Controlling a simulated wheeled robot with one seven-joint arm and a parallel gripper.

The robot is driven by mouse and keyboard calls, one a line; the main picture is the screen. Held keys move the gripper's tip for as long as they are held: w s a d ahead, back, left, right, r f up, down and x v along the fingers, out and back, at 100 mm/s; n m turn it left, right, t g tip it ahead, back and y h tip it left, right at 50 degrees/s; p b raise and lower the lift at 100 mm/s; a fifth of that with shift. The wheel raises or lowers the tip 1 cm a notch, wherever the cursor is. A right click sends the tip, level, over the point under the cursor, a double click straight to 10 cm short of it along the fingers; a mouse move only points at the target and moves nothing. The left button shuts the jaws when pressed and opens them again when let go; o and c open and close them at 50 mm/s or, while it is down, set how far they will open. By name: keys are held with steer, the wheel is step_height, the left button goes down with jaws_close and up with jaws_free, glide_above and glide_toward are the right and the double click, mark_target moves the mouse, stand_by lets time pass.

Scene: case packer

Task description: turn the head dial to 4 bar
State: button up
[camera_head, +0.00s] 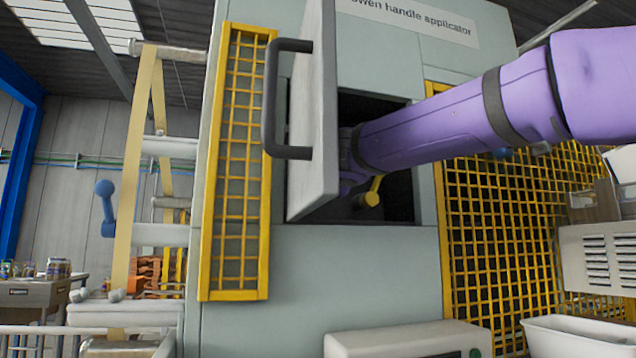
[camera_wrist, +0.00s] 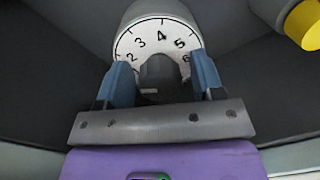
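The head dial (camera_wrist: 148,41) is a white round face with black numbers; 2 to 6 show in the wrist view, with 4 near the top. A dark grey knob (camera_wrist: 161,72) sits at its middle. My gripper (camera_wrist: 162,72) has its two blue fingers on either side of the knob, in front of the dial's lower part. I cannot tell whether they touch the knob. Its pointer is not clear, and the lowest part of the face is hidden. In the head view my purple arm reaches into the machine's dark opening (camera_head: 398,200); dial and fingers are hidden there.
The opening's door (camera_head: 315,120), with a dark handle (camera_head: 271,100), stands open just left of my arm. A yellow knob (camera_head: 372,192) is near the gripper, also at the wrist view's upper right (camera_wrist: 305,25). Yellow mesh guards (camera_head: 236,170) flank the opening.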

steer(key=c, duration=0.8)
steer(key=shift+o, duration=0.2)
steer(key=shift+m, duration=0.4)
steer(key=m, duration=0.3)
steer(key=shift+m, duration=0.4)
steer(key=m, duration=0.9)
steer(key=shift+f+m+g, duration=0.1)
steer(key=shift+m+g, duration=0.2)
steer(key=m, duration=0.3)
steer(key=shift+m, duration=0.7)
